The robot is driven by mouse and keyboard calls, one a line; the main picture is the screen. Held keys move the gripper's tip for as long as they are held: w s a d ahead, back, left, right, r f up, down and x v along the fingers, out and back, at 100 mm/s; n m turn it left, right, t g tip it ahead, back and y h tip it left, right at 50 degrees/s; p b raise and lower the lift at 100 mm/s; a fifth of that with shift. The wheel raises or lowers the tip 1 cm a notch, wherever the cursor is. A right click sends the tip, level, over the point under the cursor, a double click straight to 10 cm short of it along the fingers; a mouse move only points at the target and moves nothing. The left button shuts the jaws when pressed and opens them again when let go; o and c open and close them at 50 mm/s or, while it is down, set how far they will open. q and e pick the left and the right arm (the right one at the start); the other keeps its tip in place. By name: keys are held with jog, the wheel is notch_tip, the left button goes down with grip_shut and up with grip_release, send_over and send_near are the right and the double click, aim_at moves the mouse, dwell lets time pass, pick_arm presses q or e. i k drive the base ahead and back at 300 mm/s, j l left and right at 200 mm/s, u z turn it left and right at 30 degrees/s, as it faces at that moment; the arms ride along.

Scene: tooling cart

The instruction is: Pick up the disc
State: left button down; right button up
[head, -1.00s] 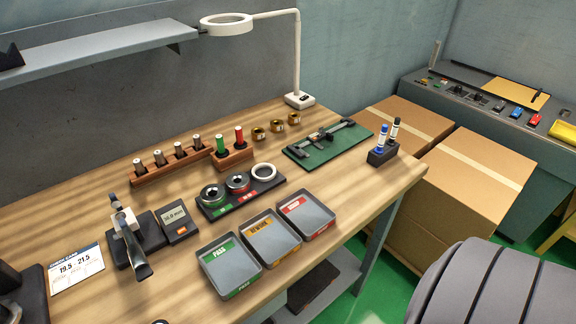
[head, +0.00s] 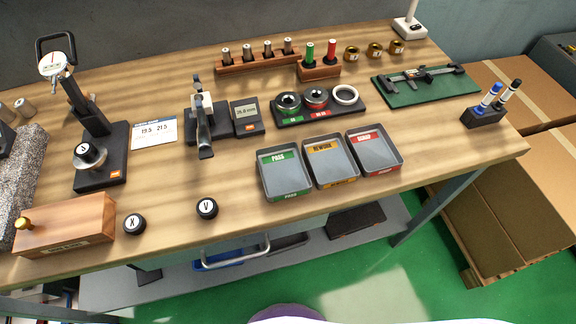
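Several things here are round. A short black cylinder with a white top marked V (head: 207,208) stands on the bench near its front edge. A similar one marked X (head: 134,224) stands to its left. A white ring (head: 345,95) and two ring-shaped gauges, green-marked (head: 288,103) and red-marked (head: 316,98), sit in a black holder. I cannot tell which is the disc. Neither gripper shows in the head view.
Green, yellow and red-labelled trays (head: 284,176) stand near the front edge. A wooden box (head: 66,226) sits at the left front. A micrometer in a stand (head: 203,125) is behind V. Bare wood surrounds V. Cardboard boxes (head: 485,210) stand right of the bench.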

aim_at(85, 151)
jog(key=k+l+u, duration=0.1)
jog(key=u, duration=1.4)
jog(key=j+z, duration=0.1)
